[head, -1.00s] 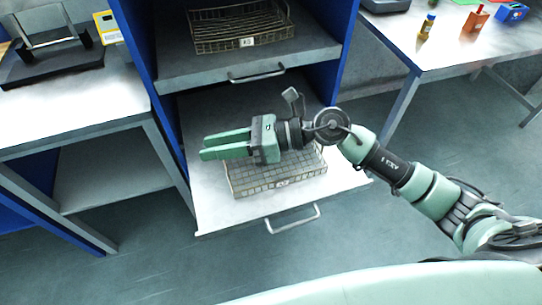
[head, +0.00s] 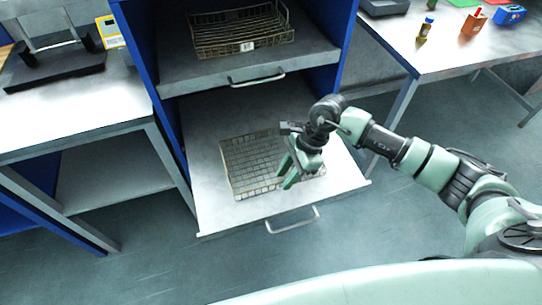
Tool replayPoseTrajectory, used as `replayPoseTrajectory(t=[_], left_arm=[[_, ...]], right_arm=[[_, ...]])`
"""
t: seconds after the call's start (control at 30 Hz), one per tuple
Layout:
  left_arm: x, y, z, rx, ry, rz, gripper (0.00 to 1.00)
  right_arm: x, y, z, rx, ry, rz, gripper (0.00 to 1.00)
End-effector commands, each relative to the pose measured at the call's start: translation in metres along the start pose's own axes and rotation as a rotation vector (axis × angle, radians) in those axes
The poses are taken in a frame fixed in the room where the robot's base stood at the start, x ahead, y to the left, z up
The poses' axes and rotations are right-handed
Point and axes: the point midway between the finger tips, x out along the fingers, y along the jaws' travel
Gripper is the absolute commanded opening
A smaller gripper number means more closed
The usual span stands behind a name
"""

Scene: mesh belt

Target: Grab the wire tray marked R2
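A low wire mesh tray (head: 243,170) lies on the pulled-out lower shelf (head: 214,212) of the blue rack. The tag on its front side is hidden behind my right gripper now, so I cannot read its mark. My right gripper (head: 285,178) points down over the right front part of this tray. Its two green fingers look spread with a gap between them and nothing visible in it. I cannot tell whether the fingertips touch the tray. A second wire tray (head: 215,42) stands on the shelf above, with a small white tag too blurred to read surely. My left gripper is not in view.
The upper shelf (head: 190,72) has a front handle and overhangs the back of the lower one. Blue rack sides (head: 342,45) flank both shelves. A bench (head: 75,105) stands left. A table (head: 455,50) with bottles and a blue box stands right.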

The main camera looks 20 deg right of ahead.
Motion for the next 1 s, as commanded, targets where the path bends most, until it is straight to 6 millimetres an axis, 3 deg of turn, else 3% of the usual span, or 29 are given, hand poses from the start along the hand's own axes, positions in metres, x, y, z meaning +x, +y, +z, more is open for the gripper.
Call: replayPoseTrajectory(t=[0.13,0.37,0.5,1.0], left_arm=[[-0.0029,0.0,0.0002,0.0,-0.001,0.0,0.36],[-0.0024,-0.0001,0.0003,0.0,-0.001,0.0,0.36],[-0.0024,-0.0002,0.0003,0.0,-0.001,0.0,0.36],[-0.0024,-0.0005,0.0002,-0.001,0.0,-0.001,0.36]], right_arm=[[0.0135,0.0001,0.0,0.001,0.0,0.001,0.3],[0.0152,-0.0001,-0.0002,0.001,0.0,-0.001,0.3],[0.015,-0.0002,-0.0002,0.001,-0.001,-0.001,0.0],[0.0144,-0.0004,0.0,0.001,-0.001,-0.001,0.0]])
